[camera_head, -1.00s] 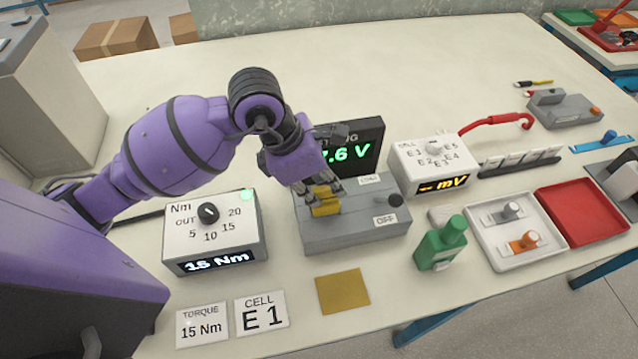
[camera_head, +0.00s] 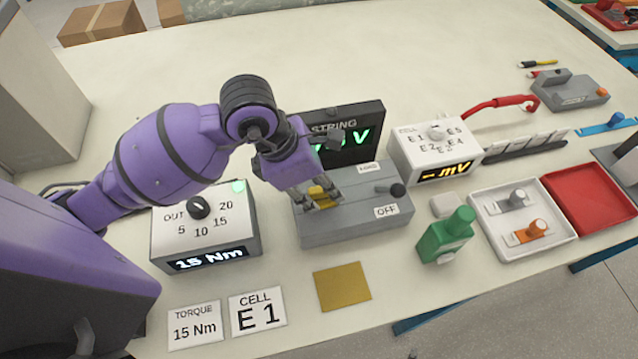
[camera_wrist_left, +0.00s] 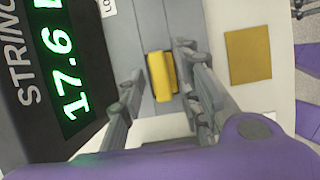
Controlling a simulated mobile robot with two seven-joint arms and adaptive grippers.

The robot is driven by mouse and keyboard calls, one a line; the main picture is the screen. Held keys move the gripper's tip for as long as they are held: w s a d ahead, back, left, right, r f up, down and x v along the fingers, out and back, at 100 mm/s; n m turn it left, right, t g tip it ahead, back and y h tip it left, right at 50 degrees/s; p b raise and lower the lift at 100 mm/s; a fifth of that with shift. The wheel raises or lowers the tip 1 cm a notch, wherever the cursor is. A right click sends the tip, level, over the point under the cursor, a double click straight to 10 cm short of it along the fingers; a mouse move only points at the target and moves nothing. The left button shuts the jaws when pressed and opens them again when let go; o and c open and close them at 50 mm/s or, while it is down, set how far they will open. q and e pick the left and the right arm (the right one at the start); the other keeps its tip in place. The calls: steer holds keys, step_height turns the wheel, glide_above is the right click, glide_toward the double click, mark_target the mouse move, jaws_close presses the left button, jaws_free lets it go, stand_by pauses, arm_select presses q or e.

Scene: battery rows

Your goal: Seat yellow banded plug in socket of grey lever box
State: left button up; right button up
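The grey lever box (camera_head: 340,232) stands mid-table, with a dark knob lever (camera_head: 397,190) and an OFF label at its right. A yellow block-like piece (camera_head: 318,193), apparently the plug, sits at the left of the box top; the socket under it is hidden. It also shows in the left wrist view (camera_wrist_left: 161,77). My left gripper (camera_head: 320,202) reaches down over it, one finger on each side. In the wrist view the fingers (camera_wrist_left: 155,85) are apart, with a clear gap on the left and a small one on the right. My right gripper is not in view.
A STRING display (camera_head: 345,138) reading 17.6 stands close behind the box. A torque unit (camera_head: 205,228) is at left, a cell meter (camera_head: 435,152) at right. A green bottle (camera_head: 447,236) and a white tray (camera_head: 520,243) stand right. A flat gold square (camera_head: 342,287) lies in front.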

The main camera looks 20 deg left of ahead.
arm_select(q)
steer(key=shift+r, duration=0.1)
steer(key=shift+r, duration=0.3)
steer(key=v, duration=1.1)
steer(key=shift+s+a+r+p, duration=0.2)
steer(key=shift+r+p, duration=0.05)
steer(key=shift+p, duration=0.2)
steer(key=shift+s+f, duration=0.1)
